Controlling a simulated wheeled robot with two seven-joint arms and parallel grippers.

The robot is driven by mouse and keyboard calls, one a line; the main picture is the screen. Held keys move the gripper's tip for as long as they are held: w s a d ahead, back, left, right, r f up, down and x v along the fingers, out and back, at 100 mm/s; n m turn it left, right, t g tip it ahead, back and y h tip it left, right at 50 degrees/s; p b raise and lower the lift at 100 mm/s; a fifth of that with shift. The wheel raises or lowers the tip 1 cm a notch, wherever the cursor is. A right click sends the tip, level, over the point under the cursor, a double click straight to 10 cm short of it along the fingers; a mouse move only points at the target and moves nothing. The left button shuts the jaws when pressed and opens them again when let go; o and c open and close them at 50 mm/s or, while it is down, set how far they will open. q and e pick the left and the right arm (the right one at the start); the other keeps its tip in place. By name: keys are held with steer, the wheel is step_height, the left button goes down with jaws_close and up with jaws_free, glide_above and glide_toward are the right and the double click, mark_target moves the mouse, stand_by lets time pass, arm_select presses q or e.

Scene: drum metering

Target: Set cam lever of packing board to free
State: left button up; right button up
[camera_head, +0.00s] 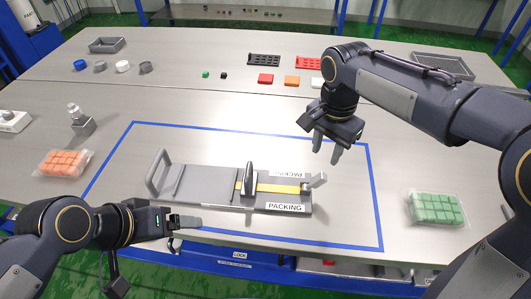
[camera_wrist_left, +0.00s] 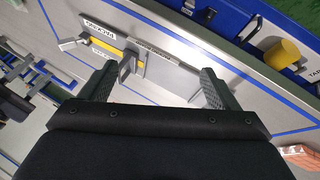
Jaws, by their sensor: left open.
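The packing board (camera_head: 215,187) lies flat inside the blue outline, with a loop handle at its left end and a yellow strip. A dark upright fin (camera_head: 249,180) stands across the strip. My left gripper (camera_head: 188,222) is low in front of the board. In the left wrist view, its fingers (camera_wrist_left: 158,88) are spread and empty, with the board (camera_wrist_left: 135,58) beyond. My right gripper (camera_head: 327,148) hangs open and empty above and behind the board's right end.
An orange-block pack (camera_head: 64,163) lies left of the outline, a green-block pack (camera_head: 436,208) right. A metal fixture (camera_head: 80,122) stands at left. Caps, coloured tiles and trays sit at the back. The outlined area behind the board is clear.

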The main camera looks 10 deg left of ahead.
arm_select(q)
steer(key=o, duration=0.3)
steer(key=w+r+n+g, duration=0.1)
steer(key=w+n+g, duration=0.1)
steer(key=w+n, duration=0.2)
steer(key=shift+w+d+r, duration=0.25)
steer(key=shift+w+d, duration=0.05)
steer(key=shift+w, duration=0.65)
arm_select(e)
steer(key=shift+a, duration=0.1)
arm_select(q)
steer(key=n+g+y, duration=0.2)
steer(key=n+g, duration=0.1)
steer(key=n, duration=0.5)
glide_toward(248, 178)
steer(key=a+f, duration=0.3)
steer(key=a, duration=0.1)
steer(key=w+d+f+n, duration=0.1)
steer(key=w+d+n+y, duration=0.1)
steer(key=d, duration=0.1)
steer(key=d+f+n, duration=0.1)
steer(key=d, duration=0.1)
steer(key=shift+w+f+y, duration=0.3)
steer(key=shift+w+y, duration=0.1)
steer(key=shift+w+f+n, duration=0.1)
steer(key=shift+f+n, duration=0.15)
steer(key=shift+n, duration=0.05)
step_height(248, 178, down, 7)
steer(key=shift+f, duration=0.2)
steer(key=shift+c, duration=0.3)
